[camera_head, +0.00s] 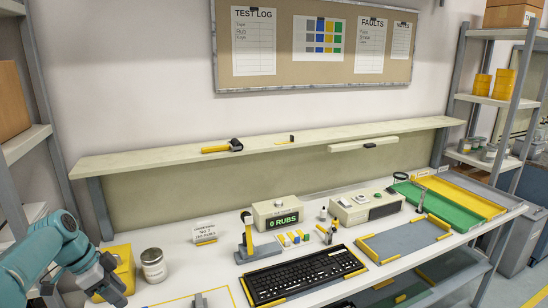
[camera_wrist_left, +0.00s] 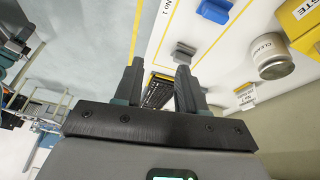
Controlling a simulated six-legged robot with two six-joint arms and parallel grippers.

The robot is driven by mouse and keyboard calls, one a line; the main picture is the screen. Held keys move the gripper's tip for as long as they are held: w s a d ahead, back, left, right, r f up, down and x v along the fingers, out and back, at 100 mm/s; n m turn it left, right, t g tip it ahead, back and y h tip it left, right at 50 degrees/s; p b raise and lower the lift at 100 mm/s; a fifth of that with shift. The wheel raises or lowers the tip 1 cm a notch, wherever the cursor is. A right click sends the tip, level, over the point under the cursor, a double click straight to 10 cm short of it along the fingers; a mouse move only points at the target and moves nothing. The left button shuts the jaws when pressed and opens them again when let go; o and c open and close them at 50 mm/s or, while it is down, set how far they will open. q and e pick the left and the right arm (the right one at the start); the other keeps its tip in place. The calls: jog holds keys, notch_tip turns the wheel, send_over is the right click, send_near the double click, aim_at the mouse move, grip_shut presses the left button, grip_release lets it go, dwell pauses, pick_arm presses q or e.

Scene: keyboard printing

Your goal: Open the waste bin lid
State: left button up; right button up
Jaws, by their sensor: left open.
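The waste bin is a yellow box at the left end of the workbench, partly hidden behind my left gripper in the head view (camera_head: 122,256). My left gripper (camera_head: 116,294) is in front of the bin in the head view. In the wrist view its two fingers (camera_wrist_left: 158,78) are apart with nothing between them, and the bin lies off to their right. My right gripper is not in view.
A small sign (camera_head: 204,235) and a black keyboard (camera_head: 300,275) are farther right. A blue block (camera_wrist_left: 215,10) lies near the bin. A shelf upright (camera_head: 35,60) stands at the left.

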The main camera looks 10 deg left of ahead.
pick_arm(q)
jog(key=d+f+n+b, duration=0.1)
jog(key=d+f+n, duration=0.1)
jog(key=d+f, duration=0.55)
jog(key=d+f+n, duration=0.2)
jog(key=d+f, duration=0.2)
jog(key=f, duration=0.7)
jog(key=s+d+f+n+g+b, duration=0.1)
jog(key=s+d+f+n, duration=0.4)
jog(key=s+d+f, duration=0.6)
jog(key=d+f, duration=0.2)
jog(key=d, duration=0.1)
jog(key=shift+s+d+f, duration=0.3)
jog(key=shift+s+d, duration=0.05)
jog(key=s+d+n, duration=0.1)
jog(key=s+d, duration=0.1)
jog(key=s, duration=0.2)
jog(key=s+d+f+n+b, duration=0.1)
jog(key=s+d, duration=0.1)
jog(key=s, duration=0.2)
jog(key=s+d+f+n, duration=0.1)
jog(key=s+d, duration=0.1)
jog(key=s, duration=0.2)
jog(key=shift+d+f+g, duration=0.1)
jog(key=shift+f+g, duration=0.15)
jog(key=shift+g, duration=0.15)
jog(key=shift+c, duration=0.3)
jog(key=shift+s+d+r, duration=0.15)
jog(key=shift+s, duration=0.35)
grip_shut()
